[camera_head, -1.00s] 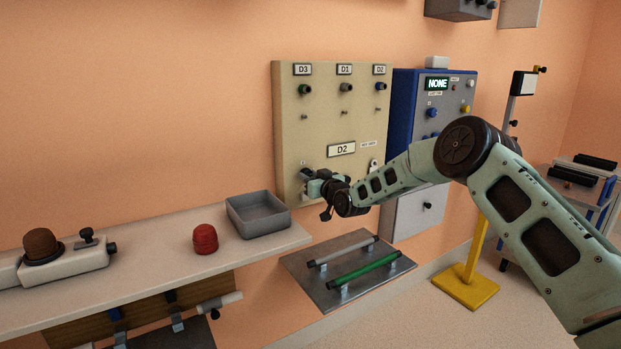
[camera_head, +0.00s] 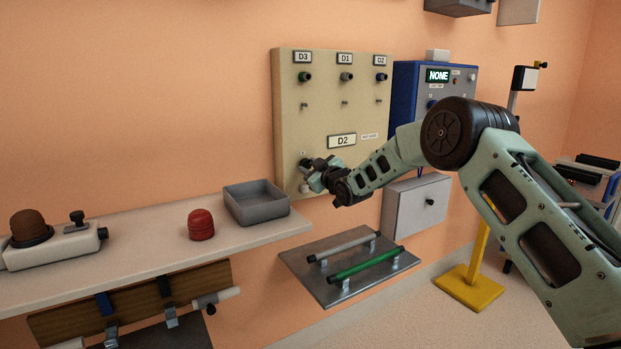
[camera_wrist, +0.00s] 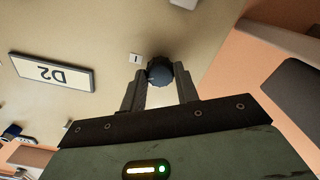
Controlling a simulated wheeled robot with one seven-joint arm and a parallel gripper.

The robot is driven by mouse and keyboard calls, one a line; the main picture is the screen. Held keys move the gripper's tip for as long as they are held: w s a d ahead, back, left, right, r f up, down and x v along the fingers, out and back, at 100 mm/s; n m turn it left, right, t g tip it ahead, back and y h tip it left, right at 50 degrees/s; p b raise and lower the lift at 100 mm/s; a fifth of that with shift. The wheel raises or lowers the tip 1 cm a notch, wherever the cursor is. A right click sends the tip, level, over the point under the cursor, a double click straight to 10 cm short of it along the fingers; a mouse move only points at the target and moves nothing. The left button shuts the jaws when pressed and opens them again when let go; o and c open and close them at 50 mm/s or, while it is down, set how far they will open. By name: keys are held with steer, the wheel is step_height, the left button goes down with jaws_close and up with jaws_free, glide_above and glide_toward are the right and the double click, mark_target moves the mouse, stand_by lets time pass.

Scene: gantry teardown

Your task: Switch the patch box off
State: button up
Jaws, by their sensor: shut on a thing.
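The patch box is the beige wall panel (camera_head: 300,125) with D3, D1 and D2 labels along its top and a larger D2 plate (camera_head: 341,141) lower down. My gripper (camera_head: 313,168) is at the panel's lower left. In the wrist view its two fingers stand on either side of a dark round knob (camera_wrist: 160,71), and it is shut on this knob. A small tag with a single stroke (camera_wrist: 135,59) sits beside the knob. In the head view the gripper hides most of the knob, and my arm covers the panel's lower right.
A blue-sided box with a NONE display (camera_head: 437,76) hangs right of the panel, above a grey box (camera_head: 416,205). Below the panel is a metal plate with a grey and a green bar (camera_head: 366,264). A shelf (camera_head: 150,245) at left holds a grey tray (camera_head: 256,204) and a red dome (camera_head: 201,224).

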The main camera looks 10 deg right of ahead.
steer(key=n+b, duration=0.7)
steer(key=shift+f+b, duration=0.25)
steer(key=shift+b, duration=0.05)
steer(key=n+b, duration=0.4)
steer(key=n, duration=0.1)
steer(key=shift+r, duration=0.2)
steer(key=o, duration=1)
steer(key=shift+s+r, duration=0.1)
steer(key=v, duration=1.7)
steer(key=shift+s, duration=0.1)
